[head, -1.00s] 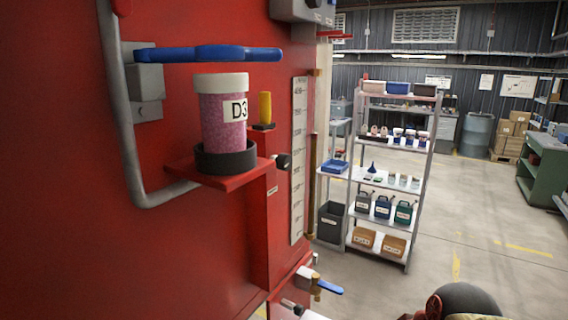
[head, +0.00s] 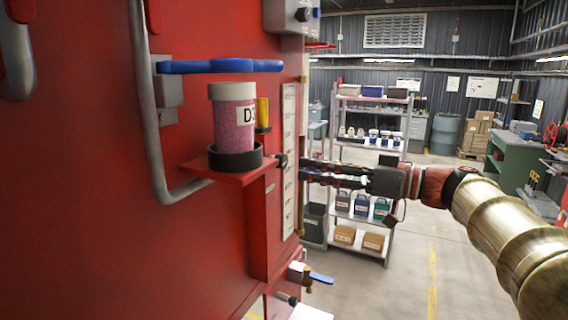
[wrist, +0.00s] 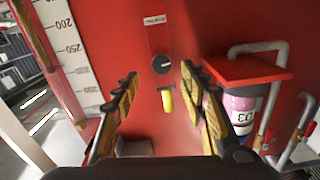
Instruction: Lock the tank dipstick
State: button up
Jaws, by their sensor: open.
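A yellow handle (head: 262,113), which looks like the dipstick's grip, stands upright in a black collar on the red tank. It also shows in the wrist view (wrist: 167,101). Below it, a round black knob (head: 281,160) sticks out of the tank's side. In the wrist view the knob (wrist: 162,63) shows a pale mark on its face. My gripper (head: 304,172) is open and empty, pointing at the tank just right of the knob. In the wrist view the knob appears between the fingertips (wrist: 160,73); I see no contact.
A pink jar (head: 233,125) marked D3 sits in a black ring on a red shelf (head: 230,178) beside the handle. A blue lever (head: 220,66) and grey pipe are above. A white scale strip (head: 289,190) runs down the tank. Shelving (head: 388,205) stands behind.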

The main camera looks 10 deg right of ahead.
aim_at(286, 162)
jog(key=x, duration=0.8)
jog(key=shift+s, duration=0.1)
jog(key=shift+c, duration=1.2)
grip_shut()
